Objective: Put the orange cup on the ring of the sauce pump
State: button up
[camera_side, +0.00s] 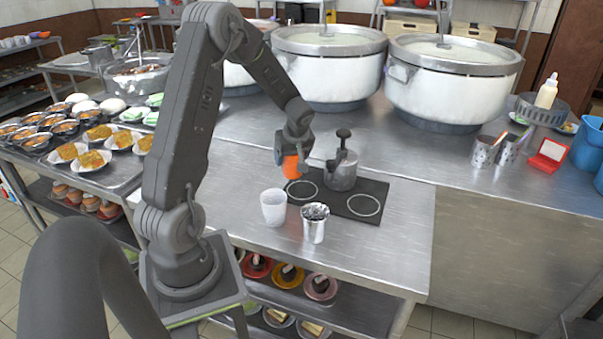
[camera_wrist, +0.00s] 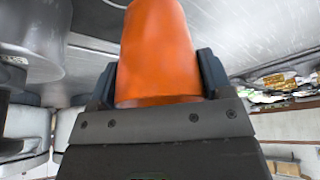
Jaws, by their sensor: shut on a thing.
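My gripper (camera_side: 283,157) is shut on the orange cup (camera_side: 291,168) and holds it over the left part of the black mat, close to the left white ring (camera_side: 302,190). Whether the cup touches the mat is hard to tell, but it looks raised. In the wrist view the orange cup (camera_wrist: 158,45) sits between both fingers of my gripper (camera_wrist: 158,78). The sauce pump (camera_side: 342,170), a grey metal pot with a black knob, stands at the back of the mat, just right of the cup. A second white ring (camera_side: 364,205) lies empty in front of the pump.
A white cup (camera_side: 273,207) and a metal cup with dark speckled contents (camera_side: 314,223) stand in front of the mat (camera_side: 333,199). Large white stockpots (camera_side: 328,70) line the back. Food trays (camera_side: 122,170) are at the left. The steel counter right of the mat is clear.

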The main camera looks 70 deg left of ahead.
jog(key=w+f, duration=0.1)
jog(key=w+d, duration=0.1)
jog(key=shift+w+f, duration=0.3)
jog(key=shift+f, duration=2.05)
jog(key=o, duration=0.9)
jog(key=shift+f, duration=0.15)
